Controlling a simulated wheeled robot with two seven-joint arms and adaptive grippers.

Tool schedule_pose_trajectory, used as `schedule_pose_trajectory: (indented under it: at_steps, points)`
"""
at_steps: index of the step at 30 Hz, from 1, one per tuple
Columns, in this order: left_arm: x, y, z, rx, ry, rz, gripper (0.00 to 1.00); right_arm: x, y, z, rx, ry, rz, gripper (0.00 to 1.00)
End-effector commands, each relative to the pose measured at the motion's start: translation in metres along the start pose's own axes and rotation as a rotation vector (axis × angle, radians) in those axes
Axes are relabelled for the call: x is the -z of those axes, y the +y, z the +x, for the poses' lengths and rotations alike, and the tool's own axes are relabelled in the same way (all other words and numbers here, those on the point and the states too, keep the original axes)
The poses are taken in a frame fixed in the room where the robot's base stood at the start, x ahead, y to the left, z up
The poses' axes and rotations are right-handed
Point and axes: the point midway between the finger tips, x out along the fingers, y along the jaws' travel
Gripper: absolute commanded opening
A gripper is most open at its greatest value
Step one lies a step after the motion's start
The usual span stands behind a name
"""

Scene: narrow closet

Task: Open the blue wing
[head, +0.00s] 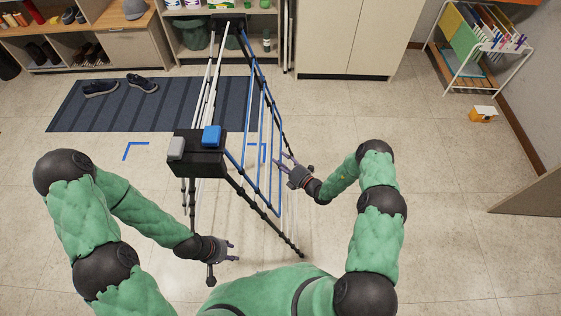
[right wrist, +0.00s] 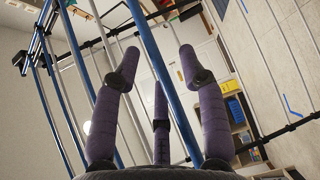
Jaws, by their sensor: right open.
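A drying rack with a black end block (head: 196,160) stands in the middle of the head view. The block carries a blue button (head: 211,135) and a grey button (head: 176,148). The blue wing (head: 262,130), a frame of blue bars, hangs steeply down the rack's right side. White bars (head: 212,75) are on the left side. My right gripper (head: 283,160) is open at the wing's outer side. In the right wrist view, a blue bar (right wrist: 150,48) runs between the spread fingers (right wrist: 158,62); I cannot tell whether they touch it. My left gripper (head: 226,260) is open and empty, in front of the rack.
A striped mat (head: 70,105) with dark shoes lies behind left. Shelves (head: 120,45) and a pale cabinet (head: 345,35) line the back. A rack of coloured folders (head: 480,40) and a small orange-and-white box (head: 483,113) are at right. The floor right of the drying rack is clear.

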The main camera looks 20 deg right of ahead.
Motion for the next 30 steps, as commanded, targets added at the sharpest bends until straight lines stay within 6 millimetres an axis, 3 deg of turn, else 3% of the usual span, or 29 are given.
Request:
schedule_pose_trajectory:
  at_steps: [11,12,16,17,25,30]
  points:
    - [0.0,-0.001,0.002,0.0,0.0,0.0,0.4,-0.001,0.001,0.007,0.0,-0.001,-0.001,0.42]
    - [0.0,-0.001,0.002,0.0,0.0,0.0,0.4,-0.001,0.001,0.007,0.0,-0.001,-0.001,0.39]
    - [0.0,-0.001,0.002,0.0,0.001,0.0,0.4,0.0,0.001,0.007,0.0,-0.001,-0.001,0.03]
    - [0.0,-0.001,0.002,0.0,0.001,0.0,0.4,0.0,0.001,0.007,0.0,-0.001,-0.001,0.0]
    - [0.0,0.0,0.0,0.0,0.0,0.0,0.4,-0.002,0.001,0.005,0.004,-0.001,-0.003,0.0]
    - [0.0,0.003,-0.008,0.0,0.0,0.0,0.4,-0.013,0.006,-0.006,0.026,-0.003,-0.023,0.0]
